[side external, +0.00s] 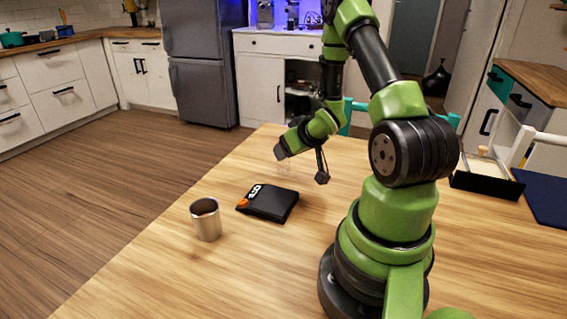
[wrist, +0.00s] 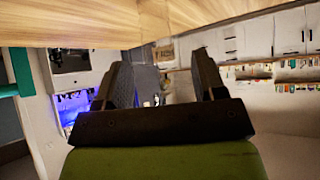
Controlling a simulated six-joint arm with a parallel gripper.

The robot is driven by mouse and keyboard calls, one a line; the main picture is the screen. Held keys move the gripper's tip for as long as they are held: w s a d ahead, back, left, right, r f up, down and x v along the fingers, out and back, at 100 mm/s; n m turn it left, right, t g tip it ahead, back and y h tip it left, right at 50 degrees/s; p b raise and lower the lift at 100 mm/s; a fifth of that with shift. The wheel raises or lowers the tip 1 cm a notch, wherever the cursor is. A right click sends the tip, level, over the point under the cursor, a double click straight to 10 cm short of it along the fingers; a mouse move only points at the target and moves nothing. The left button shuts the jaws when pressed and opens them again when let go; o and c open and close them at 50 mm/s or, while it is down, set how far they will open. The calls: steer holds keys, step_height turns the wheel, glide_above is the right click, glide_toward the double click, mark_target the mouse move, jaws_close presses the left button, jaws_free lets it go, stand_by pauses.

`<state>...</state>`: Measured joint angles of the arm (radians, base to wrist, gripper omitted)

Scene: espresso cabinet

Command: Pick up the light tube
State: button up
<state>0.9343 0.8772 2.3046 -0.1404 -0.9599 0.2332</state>
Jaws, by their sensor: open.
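My gripper (side external: 281,153) is above the table at the middle of the side external view, beyond the black pouch. In the wrist view its two dark fingers (wrist: 163,78) stand apart with nothing held between them. A faint, clear, glass-like object (side external: 284,167) shows just below the fingertips; I cannot tell if it is the light tube or whether it touches the gripper. No other light tube can be made out clearly in either view.
A metal cup (side external: 206,219) stands near the table's left edge. A black pouch (side external: 270,203) with white lettering and an orange piece lies beside it. A black tray (side external: 487,182) and a blue mat (side external: 546,200) are at the right. The table's front left is clear.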

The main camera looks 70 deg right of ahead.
steer(key=x, duration=0.5)
steer(key=shift+d+f, duration=0.2)
steer(key=shift+f, duration=0.25)
steer(key=c, duration=1)
